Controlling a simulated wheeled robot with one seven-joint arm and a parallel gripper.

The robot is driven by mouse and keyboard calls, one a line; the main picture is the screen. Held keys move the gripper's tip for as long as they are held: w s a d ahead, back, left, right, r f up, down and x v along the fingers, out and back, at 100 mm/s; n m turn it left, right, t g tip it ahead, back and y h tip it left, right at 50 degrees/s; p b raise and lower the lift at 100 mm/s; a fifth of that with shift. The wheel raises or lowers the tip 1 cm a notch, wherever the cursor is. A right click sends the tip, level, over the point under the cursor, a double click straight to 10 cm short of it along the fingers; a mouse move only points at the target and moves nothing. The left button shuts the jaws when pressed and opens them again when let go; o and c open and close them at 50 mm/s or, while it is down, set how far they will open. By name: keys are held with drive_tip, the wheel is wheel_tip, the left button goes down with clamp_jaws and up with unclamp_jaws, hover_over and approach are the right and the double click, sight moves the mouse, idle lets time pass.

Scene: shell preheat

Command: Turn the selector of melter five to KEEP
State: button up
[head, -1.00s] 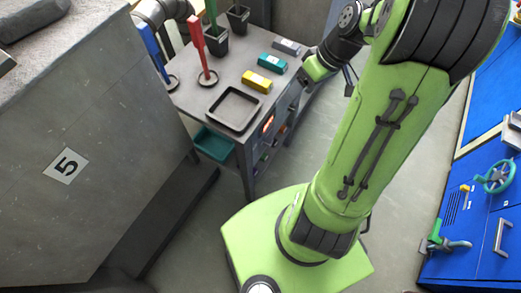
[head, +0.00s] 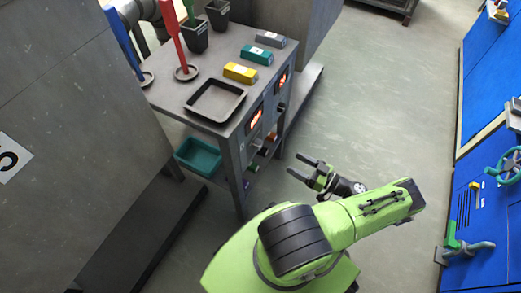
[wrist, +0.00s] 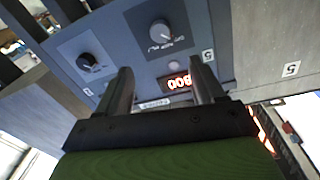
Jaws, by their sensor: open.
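My gripper (head: 295,164) is open and empty, low in front of the bench front, apart from it, in the head view. Which setting each points at is too small to read. A lit red display (wrist: 180,82) sits between the fingertips in view. Neither knob is touched.
The bench (head: 165,98) carries a black tray (head: 215,101), coloured blocks and upright tools. A teal bin (head: 198,157) is under it. A grey cabinet (head: 60,100) marked 5 stands left, blue cabinets (head: 490,60) right. The floor between is clear.

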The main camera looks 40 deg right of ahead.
sight(261, 145)
drive_tip(key=b+x, duration=0.1)
drive_tip(key=x, duration=1.3)
drive_tip(key=shift+a, duration=0.15)
drive_tip(key=c, duration=1.1)
drive_tip(key=shift+o, duration=0.2)
